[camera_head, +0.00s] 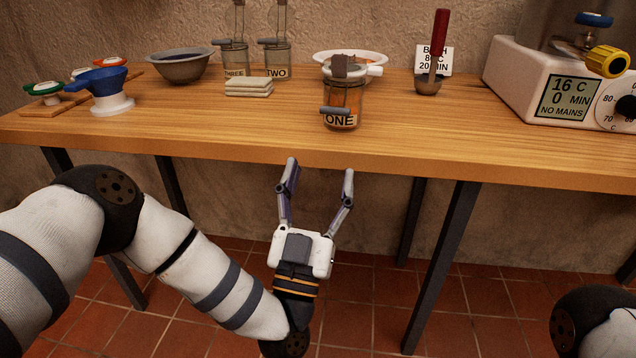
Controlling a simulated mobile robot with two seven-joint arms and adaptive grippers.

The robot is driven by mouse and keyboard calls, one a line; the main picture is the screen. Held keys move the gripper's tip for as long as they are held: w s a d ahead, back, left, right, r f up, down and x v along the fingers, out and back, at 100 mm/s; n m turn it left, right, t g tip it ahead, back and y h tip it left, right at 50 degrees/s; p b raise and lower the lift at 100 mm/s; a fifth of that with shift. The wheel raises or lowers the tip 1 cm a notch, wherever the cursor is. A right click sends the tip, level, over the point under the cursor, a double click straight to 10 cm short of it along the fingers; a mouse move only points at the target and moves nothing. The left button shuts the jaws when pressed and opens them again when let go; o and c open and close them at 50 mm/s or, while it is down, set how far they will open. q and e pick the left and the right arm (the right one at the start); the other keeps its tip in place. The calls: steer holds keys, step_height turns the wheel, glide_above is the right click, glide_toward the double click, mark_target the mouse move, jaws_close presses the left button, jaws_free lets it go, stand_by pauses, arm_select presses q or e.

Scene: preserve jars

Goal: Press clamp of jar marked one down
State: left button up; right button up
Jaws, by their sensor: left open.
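The jar marked ONE (346,100) stands upright near the front edge of the wooden table, with orange contents. Its clamp (336,111) shows as a grey bar across the front of the jar, just above the label. A brown-grey block-like piece (343,66) shows at the jar's top; I cannot tell exactly what it is. My left gripper (320,168) is open and empty, its fingers pointing toward the table. It is in front of the table edge, below the jar in the picture and apart from it. My right gripper is out of view.
Jars marked THREE (235,64) and TWO (277,63) stand at the back. A white plate (373,57) is behind jar ONE. A ladle (429,86) and sign are right of it, then a white bath machine (510,80). Cloths (249,87), a grey bowl (182,68) and a blue funnel (105,84) are left.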

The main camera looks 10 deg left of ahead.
mark_target(334, 113)
arm_select(q)
steer(key=shift+s+f, duration=0.25)
steer(key=shift+s, duration=0.2)
step_height(334, 113, up, 4)
steer(key=s+g+p, duration=0.2)
steer(key=p, duration=0.1)
steer(key=x, duration=0.4)
steer(key=f+b+x, duration=0.1)
steer(key=x, duration=0.7)
steer(key=shift+w+a+f, duration=0.1)
steer(key=shift+w+f, duration=0.2)
steer(key=shift+w, duration=0.15)
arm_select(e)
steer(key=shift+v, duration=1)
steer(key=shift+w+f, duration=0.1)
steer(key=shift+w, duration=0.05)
